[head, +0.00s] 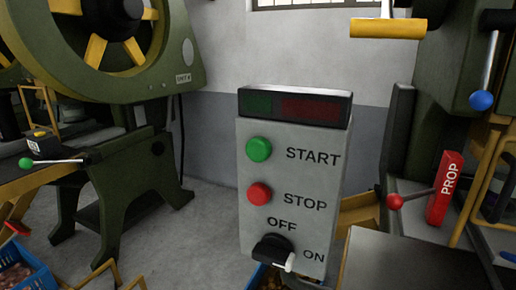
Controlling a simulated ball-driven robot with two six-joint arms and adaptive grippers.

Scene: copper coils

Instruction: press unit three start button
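A grey control box (290,195) stands upright close in front of me, near the middle of the head view. Its green start button (259,149) is at the upper left of the face, beside the word START. A red stop button (260,194) is below it. A black rotary switch (273,249) sits at the bottom, its pale handle tip pointing down toward ON. A display (295,106) on top has a dim green and a dim red section. Neither of my grippers shows in this view.
A green press with a yellow-spoked wheel (115,40) stands at the left. At the right are a red PROP block (446,190), a lever with a red ball (395,202) and a lever with a blue ball (481,100). A blue crate (40,268) is at lower left.

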